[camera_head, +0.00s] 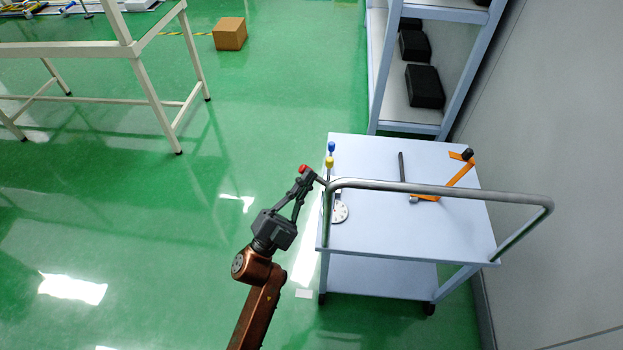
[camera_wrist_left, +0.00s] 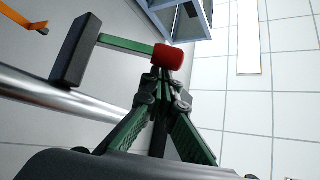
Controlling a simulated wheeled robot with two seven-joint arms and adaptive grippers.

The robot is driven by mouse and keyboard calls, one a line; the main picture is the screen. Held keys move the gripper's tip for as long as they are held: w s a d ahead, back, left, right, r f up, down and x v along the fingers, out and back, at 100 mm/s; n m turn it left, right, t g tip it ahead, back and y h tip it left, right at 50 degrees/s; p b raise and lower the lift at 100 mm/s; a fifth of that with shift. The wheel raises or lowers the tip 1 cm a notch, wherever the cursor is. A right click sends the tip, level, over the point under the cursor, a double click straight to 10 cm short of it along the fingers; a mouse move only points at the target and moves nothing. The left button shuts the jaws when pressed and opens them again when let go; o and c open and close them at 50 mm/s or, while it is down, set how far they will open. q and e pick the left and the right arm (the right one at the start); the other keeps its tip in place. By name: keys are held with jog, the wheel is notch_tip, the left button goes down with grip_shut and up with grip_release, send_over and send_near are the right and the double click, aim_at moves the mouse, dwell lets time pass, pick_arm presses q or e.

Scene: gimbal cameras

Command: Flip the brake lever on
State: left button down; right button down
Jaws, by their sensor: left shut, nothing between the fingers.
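A lever with a red knob (camera_head: 304,168) sticks out from the left side of the cart's top, near the handle rail. In the left wrist view its red knob (camera_wrist_left: 168,57) tops a short green-looking arm that runs to a black block (camera_wrist_left: 76,50). My left gripper (camera_head: 306,178) is shut and empty, with its fingertips right at the red knob; whether they touch it I cannot tell. A blue knob (camera_head: 331,147) and a yellow knob (camera_head: 329,161) stand beside it at the cart's left edge. No label shows which lever is the brake. My right gripper is out of view.
The pale cart (camera_head: 405,250) has a metal handle rail (camera_head: 440,190) along its near side. A grey rod (camera_head: 402,165) and an orange tool (camera_head: 459,174) lie on top. A shelf (camera_head: 440,128) stands behind and a wall is at the right.

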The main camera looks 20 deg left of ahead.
pick_arm(q)
jog(key=shift+a, duration=0.1)
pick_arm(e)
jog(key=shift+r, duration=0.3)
pick_arm(q)
jog(key=shift+s+a+f+n+t+y, duration=0.15)
jog(key=shift+a+f+n+t+y, duration=0.55)
jog(key=shift+n, duration=0.3)
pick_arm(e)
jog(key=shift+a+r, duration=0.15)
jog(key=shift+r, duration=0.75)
pick_arm(q)
jog(key=shift+d+f+b, duration=0.1)
jog(key=shift+d+b, duration=0.05)
jog(key=shift+b, duration=0.15)
jog(key=s+a+f, duration=0.1)
jog(key=s, duration=0.6)
jog(key=s+a, duration=0.2)
jog(key=s, duration=0.5)
jog(key=shift+a+f, duration=0.25)
jog(key=shift+f, duration=0.1)
